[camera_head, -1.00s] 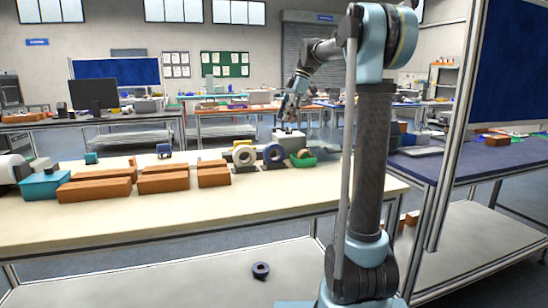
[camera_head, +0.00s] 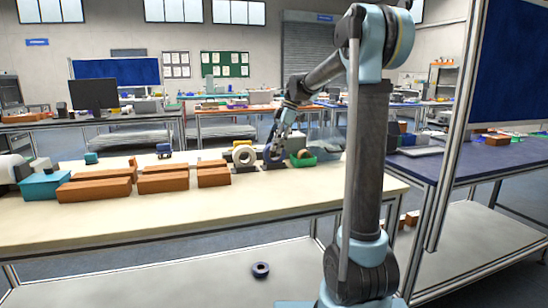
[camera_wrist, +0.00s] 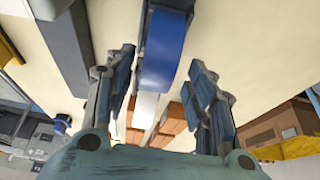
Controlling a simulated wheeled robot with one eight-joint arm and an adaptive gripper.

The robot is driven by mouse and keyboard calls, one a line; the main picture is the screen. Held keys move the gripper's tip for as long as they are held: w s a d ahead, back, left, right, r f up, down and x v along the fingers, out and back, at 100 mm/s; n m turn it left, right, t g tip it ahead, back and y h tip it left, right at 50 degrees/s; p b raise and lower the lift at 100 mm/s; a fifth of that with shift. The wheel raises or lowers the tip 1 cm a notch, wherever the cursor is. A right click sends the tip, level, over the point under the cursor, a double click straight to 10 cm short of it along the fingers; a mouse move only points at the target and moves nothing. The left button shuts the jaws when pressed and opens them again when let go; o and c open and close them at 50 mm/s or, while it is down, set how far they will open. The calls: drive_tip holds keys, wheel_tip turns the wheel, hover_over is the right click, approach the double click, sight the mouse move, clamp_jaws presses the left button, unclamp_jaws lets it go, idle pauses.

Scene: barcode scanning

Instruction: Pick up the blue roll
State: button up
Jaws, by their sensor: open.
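The blue roll (camera_head: 267,155) stands upright on the table, on a dark holder, partly hidden behind my gripper in the head view. In the wrist view the blue roll (camera_wrist: 163,48) lies ahead of and between the fingers. My gripper (camera_head: 277,150) is open, with a finger on each side of the roll's line in the wrist view (camera_wrist: 160,85). I cannot tell whether a finger touches the roll.
A white and yellow roll (camera_head: 244,155) stands just left of the blue roll. A green bin (camera_head: 303,161) is close on its right. Orange-brown boxes (camera_head: 163,182) lie further left. The table front (camera_head: 230,208) is clear.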

sight(270, 153)
drive_tip(key=shift+w+x, duration=0.15)
drive_tip(key=shift+x, duration=1)
drive_tip(key=shift+w+x, duration=0.1)
drive_tip(key=shift+x, duration=1.05)
drive_tip(key=shift+a, duration=0.1)
clamp_jaws()
